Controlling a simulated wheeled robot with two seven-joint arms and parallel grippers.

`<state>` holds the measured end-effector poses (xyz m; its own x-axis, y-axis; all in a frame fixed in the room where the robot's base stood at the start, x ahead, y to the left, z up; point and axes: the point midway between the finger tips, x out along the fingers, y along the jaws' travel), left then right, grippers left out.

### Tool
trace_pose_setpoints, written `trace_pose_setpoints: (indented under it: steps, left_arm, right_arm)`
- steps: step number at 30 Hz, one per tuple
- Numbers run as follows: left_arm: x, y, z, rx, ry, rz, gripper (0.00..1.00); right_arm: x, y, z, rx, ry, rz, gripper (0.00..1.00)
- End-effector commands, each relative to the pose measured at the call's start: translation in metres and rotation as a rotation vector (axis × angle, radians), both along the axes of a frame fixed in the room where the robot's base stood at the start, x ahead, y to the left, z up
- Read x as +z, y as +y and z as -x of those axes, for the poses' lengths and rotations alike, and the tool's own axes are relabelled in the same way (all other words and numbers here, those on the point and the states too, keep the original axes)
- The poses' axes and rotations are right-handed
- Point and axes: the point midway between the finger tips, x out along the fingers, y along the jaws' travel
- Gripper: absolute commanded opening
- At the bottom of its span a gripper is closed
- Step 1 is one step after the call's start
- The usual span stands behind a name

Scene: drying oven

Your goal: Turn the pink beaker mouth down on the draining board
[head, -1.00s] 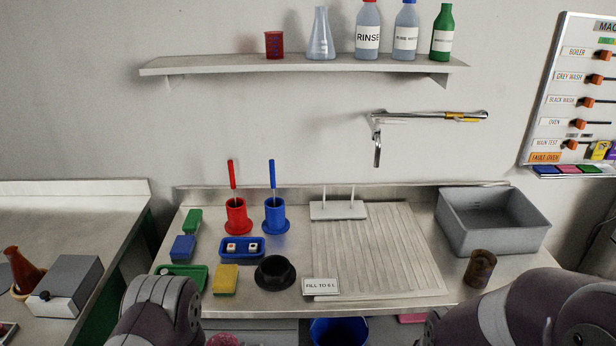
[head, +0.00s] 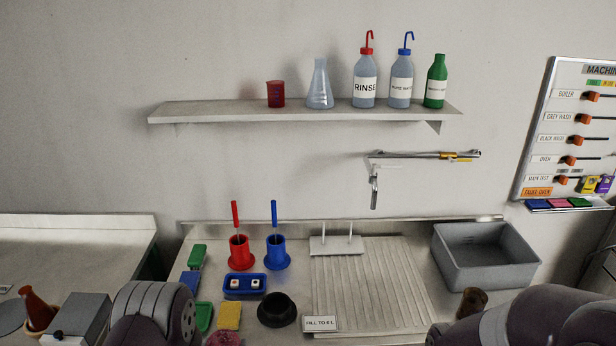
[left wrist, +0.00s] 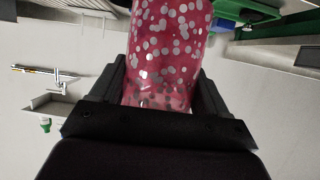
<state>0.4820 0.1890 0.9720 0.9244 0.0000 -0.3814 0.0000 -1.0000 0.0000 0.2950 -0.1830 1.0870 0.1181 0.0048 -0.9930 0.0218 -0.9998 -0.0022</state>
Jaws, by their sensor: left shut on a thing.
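The pink beaker (left wrist: 166,45) is see-through with pale round spots. In the left wrist view it stands between the two fingers of my left gripper (left wrist: 162,88), which is shut on it. Only a small pink part of the beaker (head: 225,339) shows at the bottom edge of the head view, so I cannot tell which way its mouth points. The grey ribbed draining board (head: 370,285) lies on the counter to the right of the beaker, with nothing on its ribs. My right arm enters at the lower right, but its gripper is out of view.
A two-peg rack (head: 336,245) stands at the board's back and a small sign (head: 320,323) at its front left. A grey basin (head: 485,255) and brown beaker (head: 472,302) are to the right. A black ring-shaped holder (head: 277,310) and blue tray (head: 244,286) are to the left.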

Motion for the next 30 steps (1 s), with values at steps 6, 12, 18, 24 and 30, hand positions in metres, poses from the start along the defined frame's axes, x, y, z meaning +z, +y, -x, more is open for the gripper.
trace_pose_setpoints:
  steps: [6,12,18,24,30]
  left_arm:
    - [0.022,0.000,-0.005,0.000,-0.003,0.000,0.41]
    - [0.064,0.000,-0.017,0.000,-0.003,0.000,0.41]
    - [0.096,0.000,-0.027,0.000,-0.001,0.000,0.41]
    - [0.100,0.000,-0.030,0.000,-0.001,0.000,0.41]
    - [0.092,0.000,-0.027,0.000,0.002,0.000,0.41]
  right_arm:
    - [0.018,0.000,0.000,0.000,0.000,0.000,0.43]
    - [0.050,0.000,0.000,0.000,0.000,0.000,0.43]
    - [0.074,0.000,0.000,0.000,0.000,0.000,0.43]
    - [0.075,0.000,0.000,0.000,0.000,0.000,0.43]
    - [0.069,0.000,0.000,0.000,0.000,0.000,0.43]
